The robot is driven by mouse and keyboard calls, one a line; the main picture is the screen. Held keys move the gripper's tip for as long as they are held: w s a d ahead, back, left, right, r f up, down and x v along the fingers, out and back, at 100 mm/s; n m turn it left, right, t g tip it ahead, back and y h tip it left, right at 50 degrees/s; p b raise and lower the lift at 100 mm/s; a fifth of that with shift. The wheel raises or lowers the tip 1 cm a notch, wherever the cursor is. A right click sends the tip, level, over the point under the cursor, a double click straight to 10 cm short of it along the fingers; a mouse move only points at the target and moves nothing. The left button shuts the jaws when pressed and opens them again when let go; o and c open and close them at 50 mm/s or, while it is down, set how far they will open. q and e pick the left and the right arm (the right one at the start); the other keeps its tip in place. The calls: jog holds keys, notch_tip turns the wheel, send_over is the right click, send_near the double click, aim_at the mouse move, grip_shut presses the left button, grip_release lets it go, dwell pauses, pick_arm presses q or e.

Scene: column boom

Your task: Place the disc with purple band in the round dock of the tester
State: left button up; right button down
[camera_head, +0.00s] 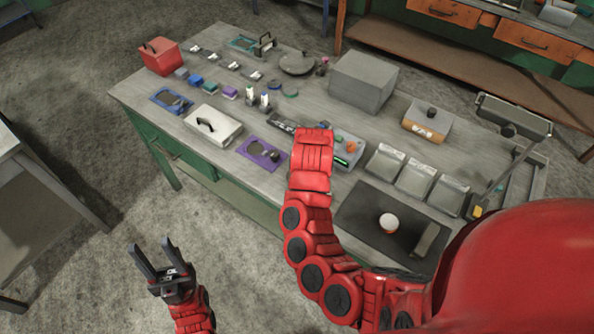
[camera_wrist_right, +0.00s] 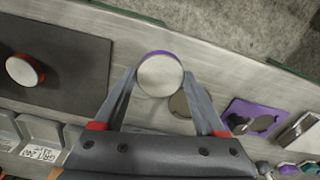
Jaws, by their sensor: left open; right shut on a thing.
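The disc with purple band (camera_wrist_right: 160,76) is between the fingertips of my right gripper (camera_wrist_right: 161,80) in the right wrist view. The gripper is shut on it, and its pale round face shows with purple along the upper edge. In the head view my red right arm hides this gripper and the disc. The tester (camera_head: 346,153) seems to be the grey box with a green display and an orange knob, partly behind that arm. I cannot make out its round dock. My left gripper (camera_head: 151,246) is open and empty, over the floor left of the table.
A dull round thing (camera_wrist_right: 181,106) lies beyond the held disc. A purple tray (camera_head: 252,150) is left of my right arm. Right of it are grey bins (camera_head: 415,178) and a dark mat (camera_head: 360,215) with an orange-banded white disc (camera_head: 388,222). A grey block (camera_head: 363,80) stands behind.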

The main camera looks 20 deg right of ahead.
jog(key=w+b, duration=0.1)
jog(key=w, duration=0.2)
jog(key=w+f+b, duration=0.1)
jog(key=w+b, duration=0.2)
jog(key=w, duration=0.2)
jog(key=shift+w+d+f, duration=0.2)
jog(key=shift+w+d, duration=0.05)
jog(key=shift+w, duration=0.1)
jog(key=shift+w+r, duration=0.3)
jog(key=shift+w, duration=0.65)
jog(key=shift+w+f, duration=0.15)
jog(key=shift+w, duration=0.35)
jog(key=shift+w+p, duration=0.1)
jog(key=shift+p, duration=0.25)
jog(key=shift+d+f+p, duration=0.1)
jog(key=shift+f+p, duration=0.2)
jog(key=shift+f, duration=0.1)
notch_tip(320, 180, down, 2)
jog(key=shift+f+p, duration=0.2)
jog(key=shift+p, duration=0.35)
jog(key=shift+f, duration=0.2)
jog(key=shift+f, duration=0.1)
